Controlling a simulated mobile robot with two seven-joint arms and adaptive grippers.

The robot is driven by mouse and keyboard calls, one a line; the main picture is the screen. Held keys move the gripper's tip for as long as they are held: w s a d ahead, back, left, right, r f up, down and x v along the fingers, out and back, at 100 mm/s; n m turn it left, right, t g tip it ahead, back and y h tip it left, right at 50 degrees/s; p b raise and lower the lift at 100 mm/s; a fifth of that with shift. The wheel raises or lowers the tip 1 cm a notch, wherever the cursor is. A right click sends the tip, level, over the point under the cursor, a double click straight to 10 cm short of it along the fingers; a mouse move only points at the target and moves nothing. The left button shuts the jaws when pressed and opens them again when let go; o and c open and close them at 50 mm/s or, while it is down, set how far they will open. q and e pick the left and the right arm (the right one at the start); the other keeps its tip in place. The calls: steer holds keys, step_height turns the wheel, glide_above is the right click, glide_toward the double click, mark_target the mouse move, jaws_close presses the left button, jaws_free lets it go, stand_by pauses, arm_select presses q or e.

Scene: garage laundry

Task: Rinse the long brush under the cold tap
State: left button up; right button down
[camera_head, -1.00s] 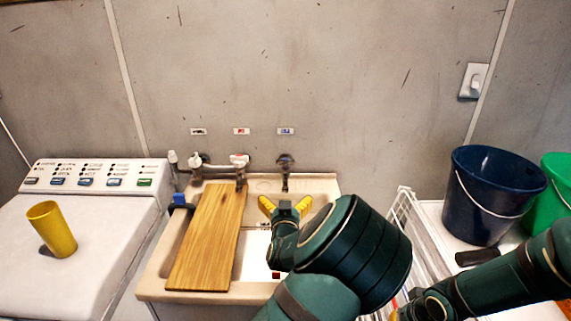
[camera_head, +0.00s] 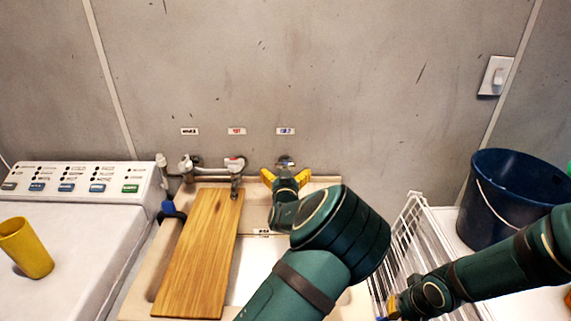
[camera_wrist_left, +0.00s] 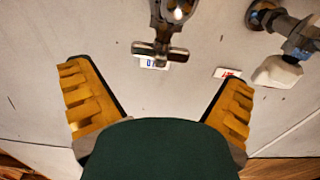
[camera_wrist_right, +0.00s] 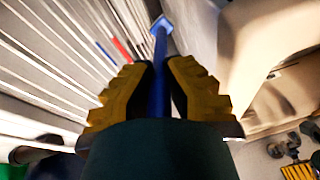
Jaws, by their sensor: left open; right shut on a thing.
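The cold tap (camera_head: 285,161) is the right-hand tap on the wall, under the blue label (camera_head: 285,131). Its cross handle (camera_wrist_left: 160,52) shows in the left wrist view, ahead of my fingers. My left gripper (camera_head: 286,178) is open and empty just in front of this tap, which lies between its spread fingers in the picture; I see no contact. My right gripper (camera_wrist_right: 158,92) is shut on a blue handle (camera_wrist_right: 159,75), taken to be the long brush, beside the white wire rack. The brush head is not clearly seen. In the head view this gripper (camera_head: 391,304) is low and partly hidden.
The sink (camera_head: 258,262) is partly covered by a wooden board (camera_head: 200,255). A red-labelled tap (camera_head: 235,166) stands left of the cold tap. The wire rack (camera_head: 412,238) and dark blue bucket (camera_head: 510,205) are right. A yellow cup (camera_head: 25,248) stands on the washer (camera_head: 85,235).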

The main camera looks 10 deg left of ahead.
mark_target(286, 168)
arm_select(q)
steer(key=shift+w+a, duration=0.2)
steer(key=shift+w, duration=0.65)
steer(key=shift+w+a, duration=0.15)
steer(key=shift+w, duration=0.7)
steer(key=shift+w+a, duration=0.2)
steer(key=shift+w, duration=0.65)
steer(key=c, duration=1.2)
